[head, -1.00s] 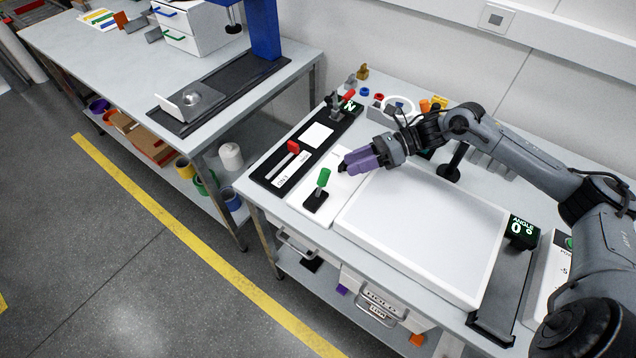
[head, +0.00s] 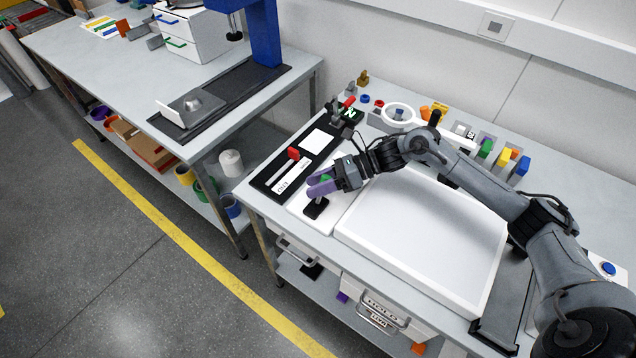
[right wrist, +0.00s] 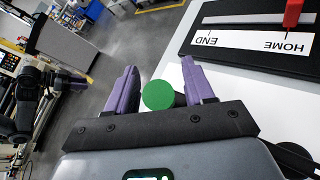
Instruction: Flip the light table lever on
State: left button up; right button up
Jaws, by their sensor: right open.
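The lever's green handle (head: 327,179) stands above its black base (head: 316,208) at the left end of the light table, whose white panel (head: 425,245) lies to the right. My right gripper (head: 319,185) is open, with its purple fingers around the green handle. My left gripper is not in view.
Left of the lever is a black panel with a red slider (head: 293,153), also seen in the right wrist view (right wrist: 292,12). A ring magnifier (head: 398,114) and several coloured blocks stand along the back. The floor in front is clear.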

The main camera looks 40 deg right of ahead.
grip_shut()
